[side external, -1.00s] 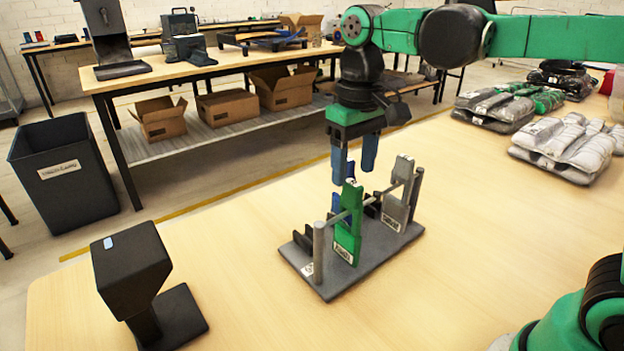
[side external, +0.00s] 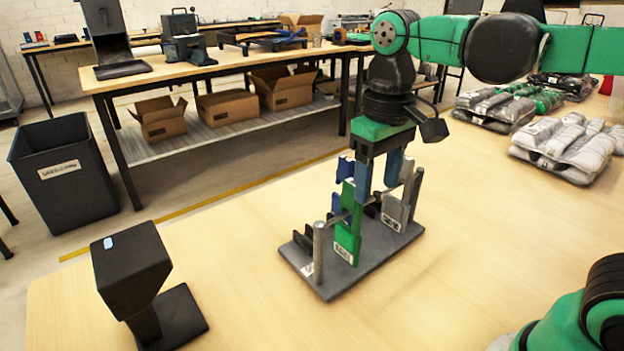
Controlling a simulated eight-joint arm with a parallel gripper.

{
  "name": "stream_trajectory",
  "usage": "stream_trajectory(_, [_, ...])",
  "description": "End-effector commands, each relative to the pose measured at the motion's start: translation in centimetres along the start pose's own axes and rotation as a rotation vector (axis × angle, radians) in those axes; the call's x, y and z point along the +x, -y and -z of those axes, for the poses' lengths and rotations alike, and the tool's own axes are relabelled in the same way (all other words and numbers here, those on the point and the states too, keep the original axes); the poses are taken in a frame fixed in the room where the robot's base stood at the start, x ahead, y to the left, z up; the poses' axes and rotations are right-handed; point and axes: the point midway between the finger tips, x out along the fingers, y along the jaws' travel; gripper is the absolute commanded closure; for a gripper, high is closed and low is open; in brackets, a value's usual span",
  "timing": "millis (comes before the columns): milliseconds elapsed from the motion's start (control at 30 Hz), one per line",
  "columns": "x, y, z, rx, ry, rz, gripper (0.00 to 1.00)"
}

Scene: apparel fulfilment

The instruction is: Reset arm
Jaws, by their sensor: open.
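My gripper (side external: 377,188) points down over the small grey rack (side external: 372,262) on the table. Its two blue fingers are apart, so it is open, and I see nothing held between them. On the rack's rail hang a green tag (side external: 347,228) with a white label, a blue tag (side external: 346,168) partly hidden behind the green one, and a grey tag (side external: 395,212) at the right end. The fingers overlap the space between the green and grey tags in the picture. I cannot tell whether they touch anything.
A black scanner-like stand (side external: 132,270) is at the front left of the table (side external: 235,240). Folded grey garments (side external: 570,145) and green and grey ones (side external: 500,105) lie at the right back. A dark bin (side external: 65,180) stands on the floor. The table right of the rack is clear.

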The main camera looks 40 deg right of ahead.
Motion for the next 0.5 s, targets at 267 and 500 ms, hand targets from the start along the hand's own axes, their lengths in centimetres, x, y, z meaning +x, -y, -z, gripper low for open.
stream_trajectory(267, [-4.9, 0.0, 0.0, 0.0, 0.0, 0.0, 0.43])
stream_trajectory(500, [-6.6, 3.6, 2.1, -0.159, 0.0, 0.0, 0.43])
